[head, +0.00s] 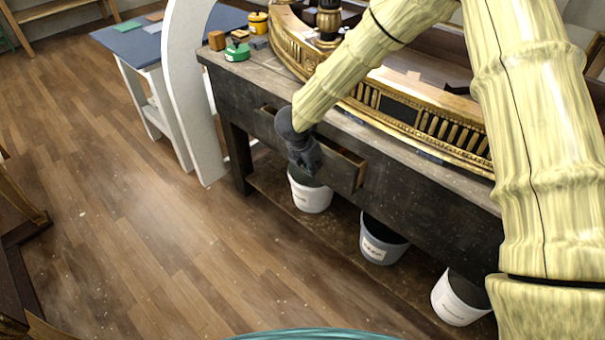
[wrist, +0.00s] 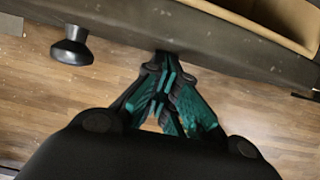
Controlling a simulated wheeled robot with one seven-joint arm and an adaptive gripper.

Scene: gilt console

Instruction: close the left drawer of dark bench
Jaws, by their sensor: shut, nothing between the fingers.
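The dark bench (head: 232,100) has its left drawer (head: 342,172) pulled partly out; its pale inside edge shows at the right end in the head view. In the wrist view the dark drawer front (wrist: 220,47) crosses the top, with the open wooden interior behind it. A round black knob (wrist: 70,48) sticks out from the front, left of my fingers. My gripper (head: 310,168) is in front of the drawer and hides part of it. In the wrist view my gripper (wrist: 163,58) is shut and empty, its tips at the drawer front; I cannot tell whether they touch.
Several buckets, including a white one (head: 311,195) and a grey one (head: 381,242), stand on the shelf below. A curved gilt piece (head: 400,110) lies on the bench top. A white arched panel (head: 187,90) stands at the bench's left end. The floor in front is clear.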

